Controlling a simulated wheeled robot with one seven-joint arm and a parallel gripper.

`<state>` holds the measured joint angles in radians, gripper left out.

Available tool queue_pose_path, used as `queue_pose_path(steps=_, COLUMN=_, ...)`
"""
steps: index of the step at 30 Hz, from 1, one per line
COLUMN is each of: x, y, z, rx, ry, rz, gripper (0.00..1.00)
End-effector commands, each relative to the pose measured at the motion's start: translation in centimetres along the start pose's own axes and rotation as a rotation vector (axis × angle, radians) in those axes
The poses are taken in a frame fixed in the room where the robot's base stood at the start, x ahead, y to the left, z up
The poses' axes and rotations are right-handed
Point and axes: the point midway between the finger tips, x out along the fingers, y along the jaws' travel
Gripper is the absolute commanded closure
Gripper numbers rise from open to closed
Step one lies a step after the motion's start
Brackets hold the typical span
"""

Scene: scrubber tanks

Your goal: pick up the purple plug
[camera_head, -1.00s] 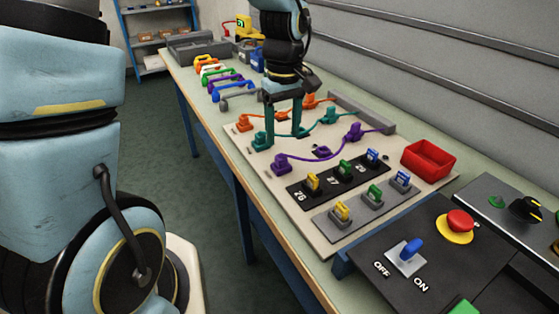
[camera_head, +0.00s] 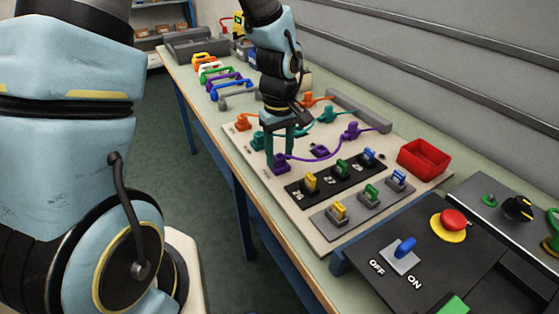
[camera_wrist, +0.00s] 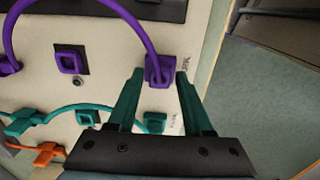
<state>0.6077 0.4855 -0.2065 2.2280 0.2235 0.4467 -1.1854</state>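The purple plug (camera_head: 281,164) sits upright on the beige board (camera_head: 318,242) near its front-left edge, with a purple cable (camera_wrist: 131,22) arching from it. The cable's other purple plug (camera_head: 352,131) is farther right on the board. An empty-looking purple socket (camera_head: 320,152) lies between them and shows in the wrist view (camera_wrist: 70,60). My gripper (camera_head: 279,158) has teal fingers and points down at the near purple plug. In the wrist view, my open gripper (camera_wrist: 159,76) has its fingertips apart on either side of this plug (camera_wrist: 160,70). I cannot tell whether they touch it.
A teal plug (camera_wrist: 155,122) and an orange plug (camera_head: 243,122) with cables stand close behind. A black panel with coloured switches (camera_head: 310,182) is in front. A red bin (camera_head: 424,158) stands at the right. A control panel with a red button (camera_head: 453,220) is nearer.

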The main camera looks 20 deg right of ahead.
Motion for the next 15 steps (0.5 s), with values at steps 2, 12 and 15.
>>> queue_pose_path(steps=2, x=-0.01, y=0.0, z=0.0, rx=0.0, ry=0.0, rz=0.0, gripper=0.6)
queue_pose_path(steps=12, x=-0.02, y=0.0, z=0.0, rx=0.0, ry=0.0, rz=0.0, gripper=0.98)
queue_pose_path(steps=15, x=-0.02, y=0.01, z=0.0, rx=0.0, ry=0.0, rz=0.0, gripper=1.0)
